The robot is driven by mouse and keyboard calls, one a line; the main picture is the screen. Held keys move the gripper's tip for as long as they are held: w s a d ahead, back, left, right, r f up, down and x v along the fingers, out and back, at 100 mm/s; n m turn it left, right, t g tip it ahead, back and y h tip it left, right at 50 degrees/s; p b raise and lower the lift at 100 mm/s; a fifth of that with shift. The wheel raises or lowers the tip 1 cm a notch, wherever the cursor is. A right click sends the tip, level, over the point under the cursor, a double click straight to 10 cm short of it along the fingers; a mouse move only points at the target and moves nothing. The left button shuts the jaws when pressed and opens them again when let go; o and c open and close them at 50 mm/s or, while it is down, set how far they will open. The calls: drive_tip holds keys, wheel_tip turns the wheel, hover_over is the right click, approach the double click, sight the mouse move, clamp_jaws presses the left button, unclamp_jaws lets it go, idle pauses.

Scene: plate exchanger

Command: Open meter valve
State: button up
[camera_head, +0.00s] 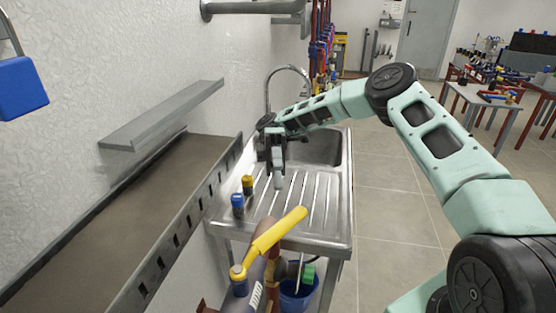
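A valve with a long yellow lever handle (276,234) sits on a grey pipe (245,297) at the bottom middle. The lever slants up and to the right from its pivot (238,273), out over the near edge of the sink unit. I take this to be the meter valve; any marking on it is too small to read. My gripper (278,182) hangs over the drainboard, beyond the lever and apart from it. Its fingers point down and look narrow from here, so I cannot tell whether they are open or shut. I see nothing held in it.
A steel sink unit (335,215) stands behind the valve, with a curved tap (289,72). A blue-capped bottle (237,204) and a yellow-capped bottle (248,184) stand at its left. A blue bucket (297,297) is below. A metal shelf (165,115) juts from the left wall.

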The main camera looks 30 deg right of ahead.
drive_tip(key=shift+w+d+r+y+p, duration=0.1)
drive_tip(key=shift+w+d+y+p, duration=0.25)
drive_tip(key=shift+w+p, duration=0.25)
